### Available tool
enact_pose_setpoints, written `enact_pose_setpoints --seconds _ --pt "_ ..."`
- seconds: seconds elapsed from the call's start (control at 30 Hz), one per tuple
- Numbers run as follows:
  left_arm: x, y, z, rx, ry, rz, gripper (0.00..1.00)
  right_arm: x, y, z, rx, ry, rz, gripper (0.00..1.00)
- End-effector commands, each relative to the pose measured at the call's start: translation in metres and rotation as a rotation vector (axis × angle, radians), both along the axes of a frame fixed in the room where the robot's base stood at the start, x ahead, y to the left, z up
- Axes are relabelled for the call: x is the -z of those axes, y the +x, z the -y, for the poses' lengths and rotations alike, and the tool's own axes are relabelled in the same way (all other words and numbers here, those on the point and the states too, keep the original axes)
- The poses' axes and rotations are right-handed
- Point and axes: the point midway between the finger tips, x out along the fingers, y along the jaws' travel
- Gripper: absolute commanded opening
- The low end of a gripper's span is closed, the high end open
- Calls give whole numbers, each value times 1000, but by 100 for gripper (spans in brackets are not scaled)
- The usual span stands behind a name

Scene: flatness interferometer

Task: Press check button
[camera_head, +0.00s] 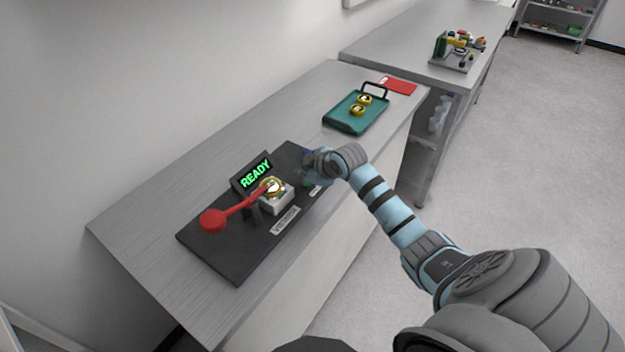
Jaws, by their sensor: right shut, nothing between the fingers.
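The black interferometer base (225,258) lies on the bench with a small display (255,174) reading READY in green. A red lever with a round red knob (213,220) reaches toward a gold ring-shaped piece (272,186) on a white block (278,200). My right gripper (308,166) is shut and empty over the far right end of the base. It hides that end, and I cannot make out the check button; a small greenish patch (306,181) shows just below the gripper. I cannot tell whether the gripper touches anything. My left gripper is out of view.
A green tray (340,121) with gold ring pieces (359,107) and a black handle stands farther back on the bench (140,215). A red card (400,86) lies behind it. Another table (400,45) bears a small apparatus (458,48). The floor on the right is clear.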

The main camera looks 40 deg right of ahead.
Motion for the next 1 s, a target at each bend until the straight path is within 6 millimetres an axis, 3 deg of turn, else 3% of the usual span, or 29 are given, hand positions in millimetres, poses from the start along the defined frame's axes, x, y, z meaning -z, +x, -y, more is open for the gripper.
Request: enact_pose_setpoints --seconds 1.0 --pt "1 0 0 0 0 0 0 13 0 -7 1 -3 -2 0"
